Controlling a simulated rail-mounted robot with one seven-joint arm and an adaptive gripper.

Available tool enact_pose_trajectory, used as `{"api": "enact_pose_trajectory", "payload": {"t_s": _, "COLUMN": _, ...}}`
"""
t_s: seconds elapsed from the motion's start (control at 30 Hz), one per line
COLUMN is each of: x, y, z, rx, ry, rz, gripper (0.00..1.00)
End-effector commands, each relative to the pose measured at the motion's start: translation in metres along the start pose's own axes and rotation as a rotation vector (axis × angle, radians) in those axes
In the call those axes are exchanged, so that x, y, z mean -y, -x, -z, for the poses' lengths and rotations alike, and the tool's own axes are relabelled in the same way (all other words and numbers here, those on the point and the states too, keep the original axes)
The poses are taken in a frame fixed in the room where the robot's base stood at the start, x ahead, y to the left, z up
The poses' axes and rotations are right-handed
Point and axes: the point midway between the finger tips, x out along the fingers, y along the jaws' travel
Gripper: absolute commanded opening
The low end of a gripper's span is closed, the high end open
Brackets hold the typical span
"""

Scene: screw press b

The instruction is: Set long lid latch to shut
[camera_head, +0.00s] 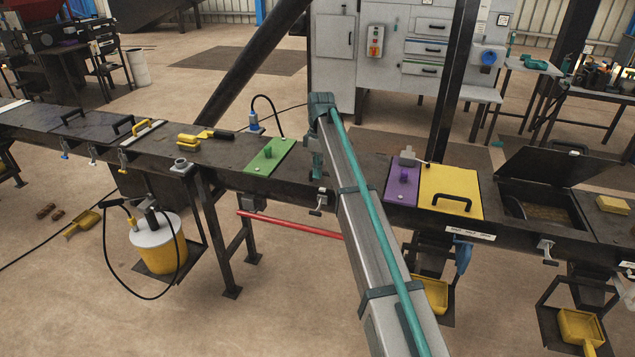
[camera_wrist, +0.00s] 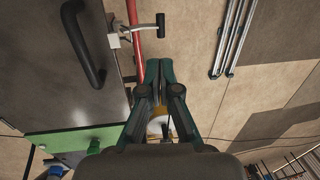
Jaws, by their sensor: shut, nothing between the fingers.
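A latch with a pale bracket and a dark T-shaped handle (camera_wrist: 148,27) sticks out from the front edge of a long dark lid (camera_wrist: 50,70) in the wrist view. What seems to be the same latch (camera_head: 319,206) shows on the trough front in the head view, just left of my arm. A black bar handle (camera_wrist: 84,45) stands on the lid. My gripper (camera_wrist: 158,72) is shut and empty, apart from the latch and on the floor side of the lid edge. In the head view my arm hides much of this lid; the fingers are not clear there.
A green plate (camera_head: 265,155) lies left of my arm, a purple plate (camera_head: 402,183) and yellow lid (camera_head: 450,190) right. A red bar (camera_head: 290,224) runs low below the trough. An open black lid (camera_head: 555,178) stands at right. Floor in front is mostly free.

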Motion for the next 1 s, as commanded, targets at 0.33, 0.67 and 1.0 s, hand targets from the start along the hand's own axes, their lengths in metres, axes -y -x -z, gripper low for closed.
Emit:
{"api": "enact_pose_trajectory", "payload": {"t_s": 0.33, "x": 0.002, "y": -0.062, "z": -0.001, "rx": 0.002, "ry": -0.002, "rz": 0.003, "gripper": 0.00}}
{"api": "enact_pose_trajectory", "payload": {"t_s": 0.67, "x": 0.001, "y": -0.113, "z": -0.001, "rx": 0.001, "ry": -0.002, "rz": 0.001, "gripper": 0.00}}
{"api": "enact_pose_trajectory", "payload": {"t_s": 1.0, "x": 0.000, "y": -0.129, "z": 0.000, "rx": 0.000, "ry": -0.002, "rz": -0.001, "gripper": 0.00}}
